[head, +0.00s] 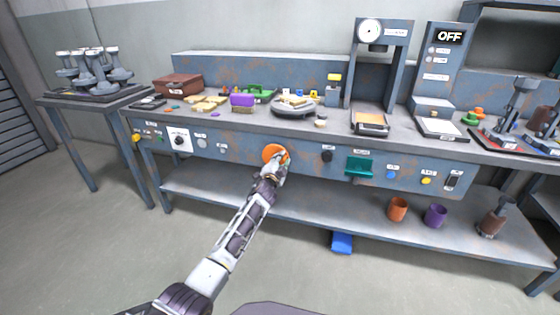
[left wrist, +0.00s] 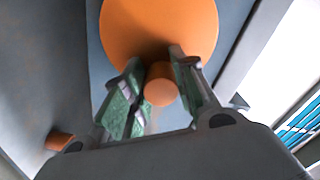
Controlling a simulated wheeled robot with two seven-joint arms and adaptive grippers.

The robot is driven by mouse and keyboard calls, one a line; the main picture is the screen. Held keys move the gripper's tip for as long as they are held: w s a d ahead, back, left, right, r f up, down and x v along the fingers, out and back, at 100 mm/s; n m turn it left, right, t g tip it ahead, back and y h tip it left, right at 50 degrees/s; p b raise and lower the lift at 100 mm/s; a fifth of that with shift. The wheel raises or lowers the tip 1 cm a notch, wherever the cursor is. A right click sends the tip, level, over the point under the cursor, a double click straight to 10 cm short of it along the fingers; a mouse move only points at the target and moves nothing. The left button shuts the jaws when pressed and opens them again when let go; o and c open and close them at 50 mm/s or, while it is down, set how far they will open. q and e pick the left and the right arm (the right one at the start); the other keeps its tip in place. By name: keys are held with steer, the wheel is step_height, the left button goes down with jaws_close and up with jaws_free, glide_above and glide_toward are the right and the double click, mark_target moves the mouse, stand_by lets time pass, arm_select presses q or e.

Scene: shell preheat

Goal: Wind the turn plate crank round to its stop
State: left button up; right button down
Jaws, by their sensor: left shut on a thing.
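The turn plate crank is an orange disc (head: 271,151) on the front panel of the workbench, near its middle. In the left wrist view the orange disc (left wrist: 160,28) fills the top, and its orange knob (left wrist: 160,86) stands out toward me. My left gripper (head: 277,171) reaches the crank from below and covers part of it. In the left wrist view the fingers of my left gripper (left wrist: 158,88) are on both sides of the knob, shut on it. The round turn plate (head: 293,109) sits on the bench top above, with small items on it. My right gripper is not in view.
The panel carries a dial (head: 180,140), a black knob (head: 327,156) and a green tray (head: 358,167). An orange cup (head: 397,209) and a purple cup (head: 435,215) stand on the lower shelf. A blue pedal (head: 342,243) is on the floor. The floor at left is clear.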

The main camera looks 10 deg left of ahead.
arm_select(q)
steer(key=shift+d+f+m+b, duration=0.1)
steer(key=shift+f+m+b, duration=0.2)
steer(key=shift+m, duration=0.5)
steer(key=shift+d+f+m+b, duration=0.1)
steer(key=shift+f+m, duration=0.3)
steer(key=shift+m, duration=0.4)
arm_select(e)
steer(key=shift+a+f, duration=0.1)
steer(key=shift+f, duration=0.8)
arm_select(q)
steer(key=shift+s, duration=0.1)
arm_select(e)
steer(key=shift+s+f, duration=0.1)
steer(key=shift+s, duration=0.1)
arm_select(q)
steer(key=o, duration=1)
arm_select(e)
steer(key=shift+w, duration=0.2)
arm_select(q)
steer(key=shift+r, duration=0.1)
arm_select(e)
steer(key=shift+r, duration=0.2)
arm_select(q)
steer(key=shift+s+a, duration=0.1)
steer(key=shift+s, duration=0.35)
steer(key=shift+s+a, duration=0.15)
steer(key=shift+s, duration=5.35)
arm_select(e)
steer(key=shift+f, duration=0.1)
